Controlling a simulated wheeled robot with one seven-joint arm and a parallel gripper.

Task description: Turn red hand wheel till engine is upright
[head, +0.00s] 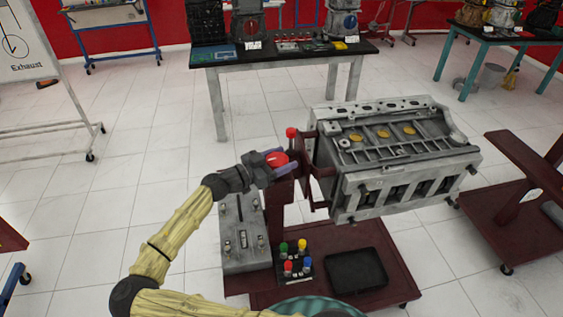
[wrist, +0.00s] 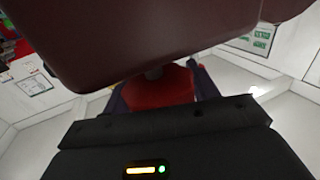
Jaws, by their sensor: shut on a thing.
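The red hand wheel (head: 277,159) is at the left end of the engine stand's dark red head. My gripper (head: 283,161) reaches it from the left and is shut on it, with purple fingers on either side. In the wrist view the red wheel (wrist: 160,90) shows between the fingers, partly hidden by my gripper's dark body and a dark red part of the stand (wrist: 150,35). The grey engine block (head: 400,155) hangs on the stand to the right of the wheel. It looks tilted, with its long face of openings toward me.
A red-topped knob (head: 291,133) stands just behind the wheel. The stand's dark red base (head: 385,262) holds a grey box (head: 243,235), a block of coloured knobs (head: 293,262) and a black tray (head: 356,270). Another dark red stand (head: 520,215) is at the right. White floor is free at the left.

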